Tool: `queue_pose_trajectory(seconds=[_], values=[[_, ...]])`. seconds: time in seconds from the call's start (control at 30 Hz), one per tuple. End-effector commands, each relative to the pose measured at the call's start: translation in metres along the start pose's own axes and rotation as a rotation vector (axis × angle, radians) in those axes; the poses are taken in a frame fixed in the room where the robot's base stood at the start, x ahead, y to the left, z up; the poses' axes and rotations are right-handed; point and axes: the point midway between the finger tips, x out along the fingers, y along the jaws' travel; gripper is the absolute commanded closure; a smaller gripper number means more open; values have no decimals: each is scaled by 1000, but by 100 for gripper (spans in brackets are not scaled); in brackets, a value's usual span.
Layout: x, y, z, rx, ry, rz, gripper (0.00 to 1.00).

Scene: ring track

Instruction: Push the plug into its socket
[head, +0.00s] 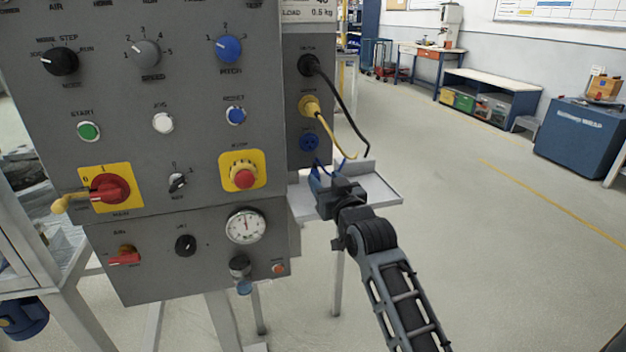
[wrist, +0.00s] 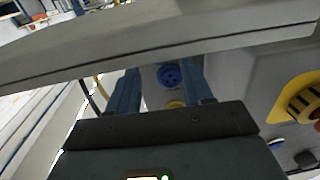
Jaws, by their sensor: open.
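A blue round socket (head: 309,142) is the lowest of three on the narrow side panel. In the wrist view the blue socket (wrist: 170,75) shows between the two blue fingers of my gripper (wrist: 160,82), with no plug in it. My gripper (head: 317,175) is open, just below the socket and over the left end of the small tray (head: 382,196). A thin blue cord shows beside the fingers. I cannot make out the loose plug itself; my gripper and arm cover part of the tray.
A black plug (head: 308,65) and a yellow plug (head: 310,105) sit in the upper sockets, their cords hanging to the tray. The grey control panel (head: 200,185) with knobs and buttons is close on the left. Open floor (head: 500,230) lies to the right.

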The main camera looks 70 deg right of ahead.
Motion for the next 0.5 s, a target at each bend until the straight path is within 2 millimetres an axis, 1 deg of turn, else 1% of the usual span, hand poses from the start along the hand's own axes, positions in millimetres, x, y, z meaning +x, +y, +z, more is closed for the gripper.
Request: queue_pose_trajectory(seconds=[0.03, 0.23, 0.4, 0.5], values=[[6, 0, 0, 1, 0, 0, 50], [26, 0, 2, 0, 0, -1, 50], [51, 1, 6, 0, 1, -1, 50], [61, 1, 6, 0, 0, -1, 50]])
